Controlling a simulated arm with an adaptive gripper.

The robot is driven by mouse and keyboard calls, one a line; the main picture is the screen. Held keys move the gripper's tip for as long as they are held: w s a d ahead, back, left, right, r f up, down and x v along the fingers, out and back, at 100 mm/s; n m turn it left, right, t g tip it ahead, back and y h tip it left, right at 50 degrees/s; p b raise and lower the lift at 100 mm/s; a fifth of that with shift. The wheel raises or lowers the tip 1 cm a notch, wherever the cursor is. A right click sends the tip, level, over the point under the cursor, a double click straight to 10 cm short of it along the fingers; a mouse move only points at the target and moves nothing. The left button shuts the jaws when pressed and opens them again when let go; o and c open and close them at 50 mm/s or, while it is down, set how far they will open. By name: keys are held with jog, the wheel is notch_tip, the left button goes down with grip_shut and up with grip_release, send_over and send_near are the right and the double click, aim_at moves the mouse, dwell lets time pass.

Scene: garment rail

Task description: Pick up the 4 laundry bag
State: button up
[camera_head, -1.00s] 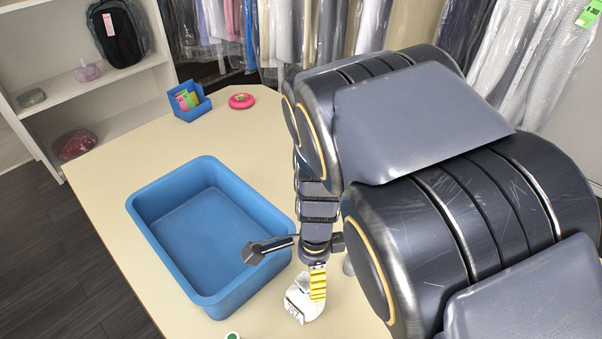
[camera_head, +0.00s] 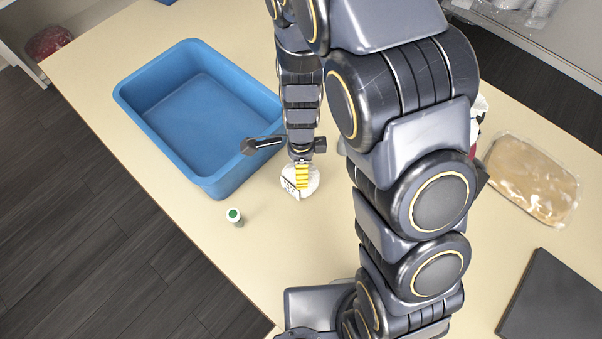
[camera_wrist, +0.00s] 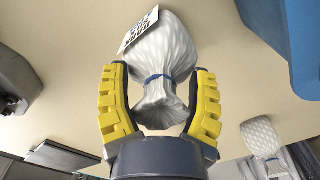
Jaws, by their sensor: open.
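A white laundry bag (camera_head: 312,186) with a pale tag stands on the table, right of the blue tub. In the wrist view the bag (camera_wrist: 166,55) has a dark blue tie round its neck, and its tag (camera_wrist: 139,30) is too unclear to read for sure. My gripper (camera_wrist: 162,72) is open, with its yellow fingers on either side of the neck and the gathered end. A gap shows beside each finger. In the head view my gripper (camera_head: 302,178) covers part of the bag. A second white bag (camera_wrist: 259,134) with a blue tie shows at the wrist view's lower right.
The empty blue tub (camera_head: 150,122) stands close on the left. A small jar with a green lid (camera_head: 235,216) stands in front of it. A tan plastic-wrapped package (camera_head: 530,182) and a black flat panel (camera_head: 553,300) lie at right. My arm hides the table's middle.

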grip_shut()
dwell(0.3)
